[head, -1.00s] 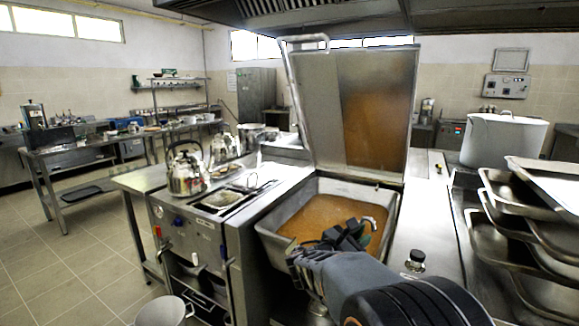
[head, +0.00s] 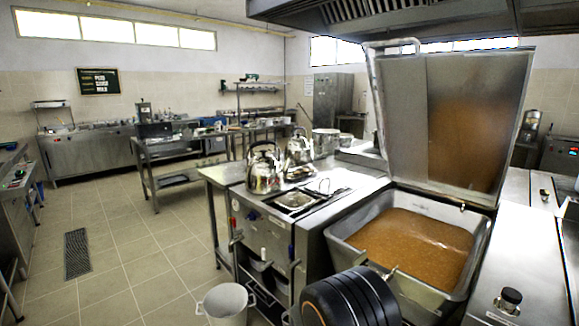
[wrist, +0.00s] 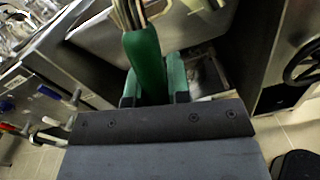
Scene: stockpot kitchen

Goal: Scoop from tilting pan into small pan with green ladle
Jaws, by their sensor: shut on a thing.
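The tilting pan (head: 336,240) stands right of centre in the head view with its lid (head: 470,120) raised. Brown food (head: 415,242) fills much of it. In the wrist view my gripper (wrist: 155,88) is shut on the green handle of the ladle (wrist: 143,60). The ladle's bowl does not show. The head view shows my dark arm joint in front of the pan, but not my gripper. A pale round pot (head: 226,304) stands low at the bottom of the head view; I cannot tell whether it is the small pan.
Two kettles (head: 264,170) stand on the steel counter left of the tilting pan. Taps and knobs (wrist: 50,95) stick out from the unit's front. Tiled floor at the left is clear, apart from a drain grate (head: 77,254).

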